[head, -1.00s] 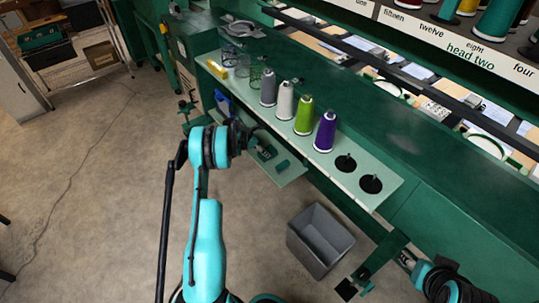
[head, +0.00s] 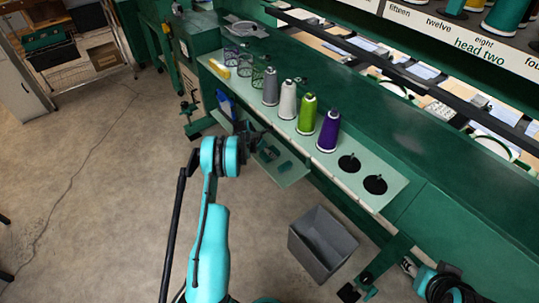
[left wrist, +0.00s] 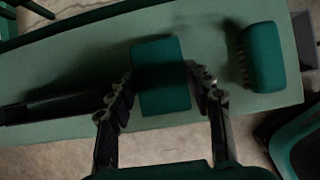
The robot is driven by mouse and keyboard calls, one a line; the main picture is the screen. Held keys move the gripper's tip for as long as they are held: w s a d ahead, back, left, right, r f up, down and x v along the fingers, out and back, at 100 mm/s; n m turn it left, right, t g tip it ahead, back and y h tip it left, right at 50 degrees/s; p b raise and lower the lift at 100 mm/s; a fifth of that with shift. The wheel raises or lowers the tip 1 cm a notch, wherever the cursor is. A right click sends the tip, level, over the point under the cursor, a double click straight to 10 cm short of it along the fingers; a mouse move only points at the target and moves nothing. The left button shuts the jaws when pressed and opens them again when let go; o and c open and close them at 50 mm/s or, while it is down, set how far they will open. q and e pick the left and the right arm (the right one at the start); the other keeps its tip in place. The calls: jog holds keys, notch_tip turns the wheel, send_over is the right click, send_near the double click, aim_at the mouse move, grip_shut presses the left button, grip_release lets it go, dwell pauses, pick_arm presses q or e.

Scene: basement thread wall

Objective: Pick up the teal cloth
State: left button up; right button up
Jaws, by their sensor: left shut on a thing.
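The teal cloth (left wrist: 161,78) shows in the left wrist view as a folded block between the fingers of my left gripper (left wrist: 163,92). The fingers are shut on its two sides. The cloth is over the pale green shelf (left wrist: 70,68); I cannot tell whether it still touches it. In the head view my left gripper (head: 259,146) is at the small low shelf (head: 288,177), small and partly hidden by my wrist. Part of my right arm shows at the lower right, but its gripper cannot be made out.
A teal brush with bristles (left wrist: 264,57) lies on the shelf right of the cloth. Above stands a rack ledge with grey (head: 271,87), white (head: 288,100), green (head: 307,115) and purple (head: 328,131) thread cones. A grey bin (head: 322,245) stands on the floor below.

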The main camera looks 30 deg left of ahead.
pick_arm(q)
jog(key=shift+r+p, duration=0.3)
jog(key=shift+r, duration=0.2)
jog(key=r+p, duration=0.1)
jog(key=r, duration=0.2)
jog(key=shift+s+a+p, duration=0.2)
jog(key=shift+s+p, duration=0.1)
jog(key=shift+p, duration=0.05)
jog(key=s+a+p, duration=0.1)
jog(key=s+a, duration=0.2)
jog(key=s, duration=0.5)
jog(key=s+a+p, duration=0.2)
jog(key=s+a, duration=0.1)
jog(key=s, duration=0.5)
jog(key=shift+a+f, duration=0.25)
